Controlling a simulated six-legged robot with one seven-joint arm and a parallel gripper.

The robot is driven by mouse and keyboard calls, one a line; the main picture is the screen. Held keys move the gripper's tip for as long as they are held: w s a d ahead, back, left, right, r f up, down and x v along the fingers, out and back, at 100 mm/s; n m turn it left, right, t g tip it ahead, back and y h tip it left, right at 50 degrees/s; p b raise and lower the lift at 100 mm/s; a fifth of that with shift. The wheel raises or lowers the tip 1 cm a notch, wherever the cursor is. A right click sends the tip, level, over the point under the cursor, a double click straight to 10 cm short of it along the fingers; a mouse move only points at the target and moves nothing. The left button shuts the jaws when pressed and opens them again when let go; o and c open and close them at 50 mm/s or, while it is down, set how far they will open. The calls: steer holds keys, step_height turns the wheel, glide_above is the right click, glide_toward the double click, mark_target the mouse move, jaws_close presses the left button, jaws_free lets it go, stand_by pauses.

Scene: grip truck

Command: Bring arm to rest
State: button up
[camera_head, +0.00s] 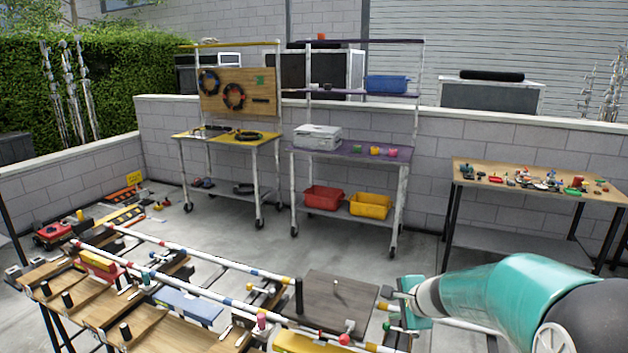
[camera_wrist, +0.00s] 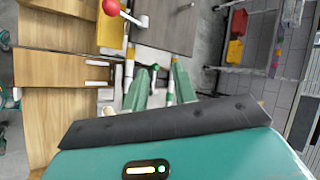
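My gripper (camera_head: 405,304) is at the lower right in the head view, at the end of my teal and white arm. It is beside the right end of the workbench, close to the grey-brown board (camera_head: 345,300). In the wrist view, the two green fingers of my gripper (camera_wrist: 160,84) stand apart with a gap between them. A white rail with coloured bands (camera_wrist: 168,88) shows in the gap, seemingly beyond the fingers. I see nothing clasped. Whether the fingers touch the rail or bench is unclear.
The workbench (camera_head: 70,300) with rails, knobs and wooden blocks fills the lower left. A red-knobbed lever (camera_wrist: 112,8) is near my gripper. Behind stand a yellow-topped cart (camera_head: 225,142), a purple-topped cart (camera_head: 350,152) and a wooden table (camera_head: 470,175).

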steer(key=s+a+r+n+g, duration=0.1)
steer(key=s+a+r+n, duration=0.3)
steer(key=s, duration=0.3)
steer(key=s+a+r+n+g, duration=0.1)
steer(key=s+a+r+n, duration=0.2)
steer(key=s+r+n, duration=0.3)
steer(key=s+d+n+h, duration=0.2)
steer(key=s+n, duration=0.4)
steer(key=s, duration=1)
steer(key=shift+s+d+r+n+h, duration=0.2)
steer(key=shift+s+r+n+h, duration=0.15)
steer(key=shift+h, duration=0.35)
steer(key=shift+a, duration=0.15)
